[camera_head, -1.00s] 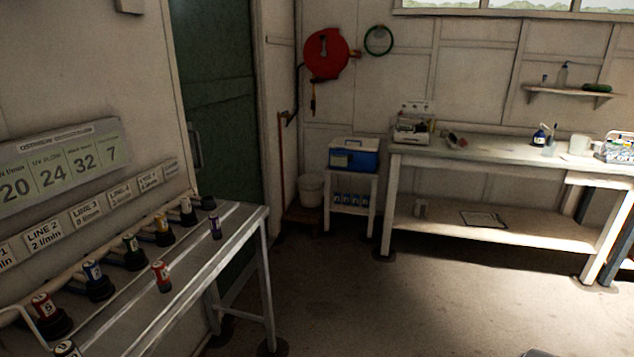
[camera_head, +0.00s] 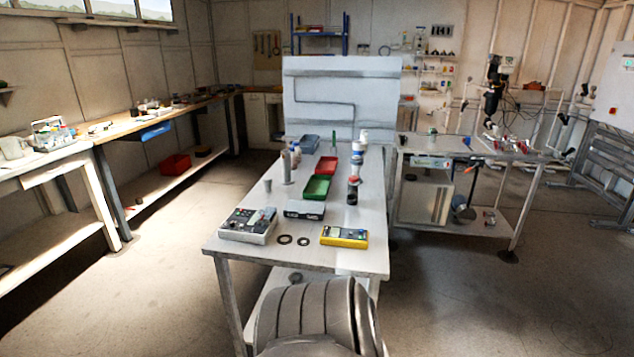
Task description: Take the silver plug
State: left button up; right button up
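I cannot make out a silver plug with certainty. A small grey cylinder (camera_head: 267,186) stands upright on the left side of the central white table (camera_head: 235,268). It is too small to tell what it is. A taller pale grey cylinder (camera_head: 286,167) stands behind it. Neither gripper is in view. A grey ribbed part, probably mine, fills the bottom middle and hides some of the table's lower shelf.
The central table holds a grey instrument (camera_head: 248,226), a yellow meter (camera_head: 344,237), black rings (camera_head: 285,239), a green tray (camera_head: 317,187) and a red tray (camera_head: 326,166). Benches line the left wall (camera_head: 130,130). A side table (camera_head: 420,150) stands right. Floor is clear on both sides.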

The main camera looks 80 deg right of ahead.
aim_at(267, 180)
jog(key=z, duration=1.9)
